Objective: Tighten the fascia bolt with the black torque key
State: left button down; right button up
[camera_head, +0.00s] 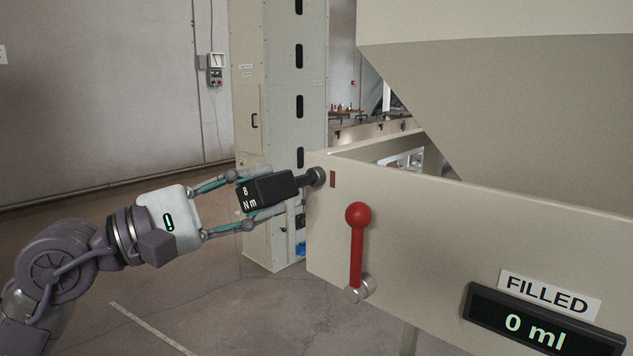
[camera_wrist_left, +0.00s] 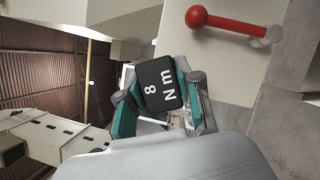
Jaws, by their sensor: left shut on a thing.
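The black torque key (camera_head: 267,191), marked "8 Nm", is held between the fingers of my left gripper (camera_head: 246,201), which is shut on it. It also shows in the left wrist view (camera_wrist_left: 161,84) between the teal finger pads. Its shaft points right, and its round grey end (camera_head: 317,177) is at the upper left corner of the beige fascia panel (camera_head: 430,235). The fascia bolt itself cannot be made out; the key's end covers that spot. I cannot tell whether the end touches the bolt. My right gripper is not in view.
A red-knobbed lever (camera_head: 357,245) sticks out of the panel just below right of the key. A display (camera_head: 540,325) reads "0 ml" under a "FILLED" label (camera_head: 549,294). A tall cabinet (camera_head: 275,110) stands behind the gripper. The floor at lower left is clear.

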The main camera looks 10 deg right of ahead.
pick_arm(q)
jog(key=shift+m+b, duration=0.4)
jog(key=shift+b, duration=0.05)
dwell(0.3)
jog(key=shift+m+g+y+b, duration=0.3)
jog(key=shift+m+y+b, duration=0.2)
jog(key=shift+m+b, duration=0.5)
jog(key=shift+m, duration=0.6)
jog(key=shift+m+g+y+b, duration=0.3)
jog(key=shift+m+b, duration=0.05)
jog(key=shift+m, duration=0.05)
jog(key=shift+m+y, duration=0.4)
jog(key=shift+m, duration=0.5)
jog(key=shift+b, duration=0.5)
jog(key=shift+s+a+f, duration=0.1)
jog(key=shift+a, duration=0.05)
